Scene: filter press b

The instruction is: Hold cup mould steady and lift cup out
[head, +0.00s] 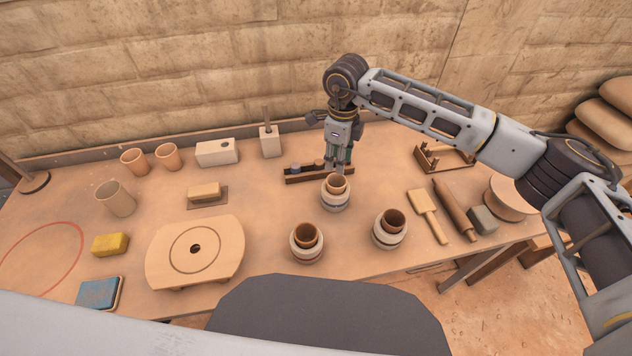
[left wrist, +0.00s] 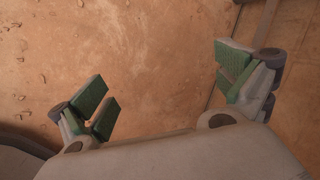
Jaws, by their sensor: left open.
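Three pale round moulds stand on the table in the head view, each with a brown cup inside and its rim above the mould. They are a back mould (head: 336,204) with its cup (head: 337,184), a front left mould (head: 306,256) with its cup (head: 306,234), and a right mould (head: 389,241) with its cup (head: 393,220). My right gripper (head: 339,168) points down just behind and above the back cup. Contact and finger gap are unclear. My left gripper (left wrist: 166,86) shows in the left wrist view, open and empty, its green pads wide apart.
Loose cups (head: 116,200) stand at left. Bare table lies between the board and moulds.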

